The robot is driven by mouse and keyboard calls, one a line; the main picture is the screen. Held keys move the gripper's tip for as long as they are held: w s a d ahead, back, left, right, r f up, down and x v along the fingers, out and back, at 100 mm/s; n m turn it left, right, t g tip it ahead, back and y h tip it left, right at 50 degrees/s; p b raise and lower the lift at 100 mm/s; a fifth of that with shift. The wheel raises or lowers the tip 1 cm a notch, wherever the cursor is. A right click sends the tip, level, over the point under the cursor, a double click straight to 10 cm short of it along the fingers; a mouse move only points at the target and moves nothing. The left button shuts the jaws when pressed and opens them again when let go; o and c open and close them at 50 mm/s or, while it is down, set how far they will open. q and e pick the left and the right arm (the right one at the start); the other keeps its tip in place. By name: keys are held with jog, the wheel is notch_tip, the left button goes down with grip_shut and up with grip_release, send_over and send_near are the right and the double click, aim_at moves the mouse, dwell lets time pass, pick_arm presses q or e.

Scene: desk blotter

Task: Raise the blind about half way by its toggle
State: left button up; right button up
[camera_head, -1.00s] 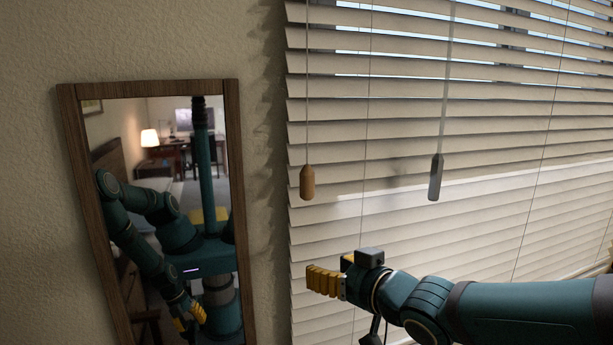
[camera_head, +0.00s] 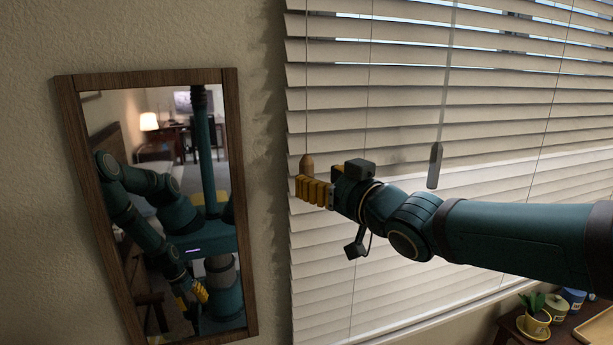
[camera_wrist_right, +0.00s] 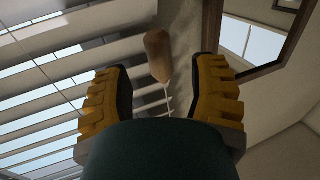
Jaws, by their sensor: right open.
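The blind (camera_head: 400,110) hangs lowered over the window. A wooden toggle (camera_head: 307,163) hangs on a thin cord near its left edge; its lower part is hidden behind the yellow fingers of my right gripper (camera_head: 314,190). In the wrist view the toggle (camera_wrist_right: 158,55) appears between the fingertips of my right gripper (camera_wrist_right: 164,75), toward their far ends, with visible gaps on both sides. That gripper is open and holds nothing. My left gripper is not directly in view.
A grey pull (camera_head: 435,166) hangs on a pale line right of the toggle. A wood-framed mirror (camera_head: 66,150) on the wall at left reflects me. A potted plant (camera_head: 536,316) stands on a small table at lower right.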

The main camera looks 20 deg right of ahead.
aim_at(311, 176)
jog(key=shift+x, duration=2.3)
grip_shut()
